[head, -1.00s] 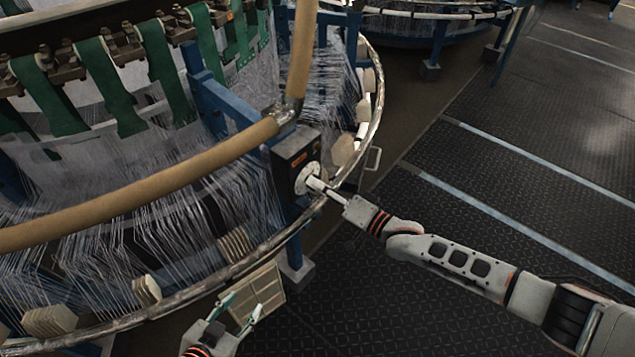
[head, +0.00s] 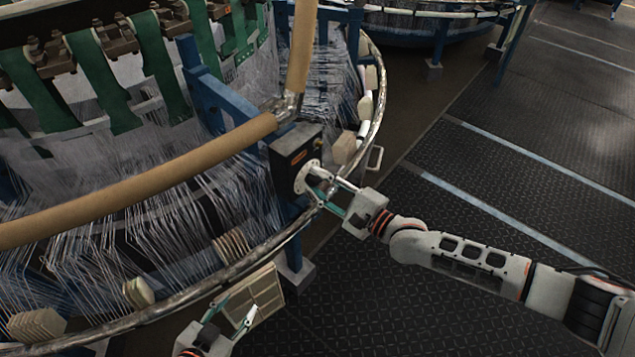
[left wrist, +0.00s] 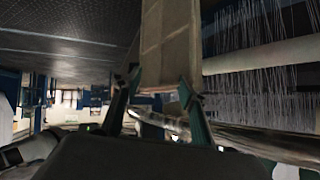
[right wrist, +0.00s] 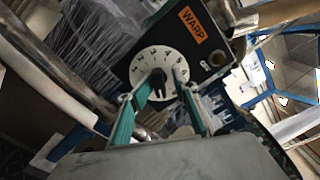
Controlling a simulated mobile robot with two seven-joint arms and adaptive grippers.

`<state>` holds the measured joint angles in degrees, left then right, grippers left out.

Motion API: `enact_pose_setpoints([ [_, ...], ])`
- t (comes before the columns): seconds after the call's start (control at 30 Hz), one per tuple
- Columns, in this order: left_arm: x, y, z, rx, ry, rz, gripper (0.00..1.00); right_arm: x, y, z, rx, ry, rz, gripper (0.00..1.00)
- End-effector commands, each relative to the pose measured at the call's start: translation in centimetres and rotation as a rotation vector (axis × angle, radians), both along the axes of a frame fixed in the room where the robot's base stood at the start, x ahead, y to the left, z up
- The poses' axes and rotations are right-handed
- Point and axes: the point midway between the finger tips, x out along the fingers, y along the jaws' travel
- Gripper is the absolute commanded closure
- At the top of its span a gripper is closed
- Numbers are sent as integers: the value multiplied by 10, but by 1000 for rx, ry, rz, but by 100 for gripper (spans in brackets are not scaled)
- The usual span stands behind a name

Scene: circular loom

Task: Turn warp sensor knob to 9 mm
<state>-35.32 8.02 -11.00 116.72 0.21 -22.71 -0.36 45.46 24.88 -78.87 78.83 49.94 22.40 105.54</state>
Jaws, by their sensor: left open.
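The warp sensor box (head: 296,146) is dark, with an orange WARP label (right wrist: 191,25) and a round white numbered dial (right wrist: 150,62). In the right wrist view a black knob (right wrist: 158,84) stands at the dial's middle; its exact reading is not clear. The dial also shows in the head view (head: 303,176). My right gripper (head: 323,190) is in front of the dial with its fingers apart. In the right wrist view its fingers (right wrist: 168,100) lie either side of the knob, the left one closer.
The loom's metal ring rail (head: 230,275) curves past the box, and a tan padded tube (head: 140,185) crosses above it. Warp threads fill the loom's inside. The dark tread-plate floor (head: 480,215) to the right is clear.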

Motion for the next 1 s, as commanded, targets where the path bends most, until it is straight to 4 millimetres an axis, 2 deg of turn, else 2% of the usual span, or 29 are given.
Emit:
enact_pose_setpoints([
  [0.27,-9,-4,-6,-3,20,-5,58,-2,-3,0,-2,-1,0,72],
  [0.7,-5,-3,9,-3,5,-5,58,-35,-50,0,-3,-1,-1,72],
  [1.0,4,-2,17,-2,-16,-3,58,-43,-57,-2,-2,0,1,72],
])
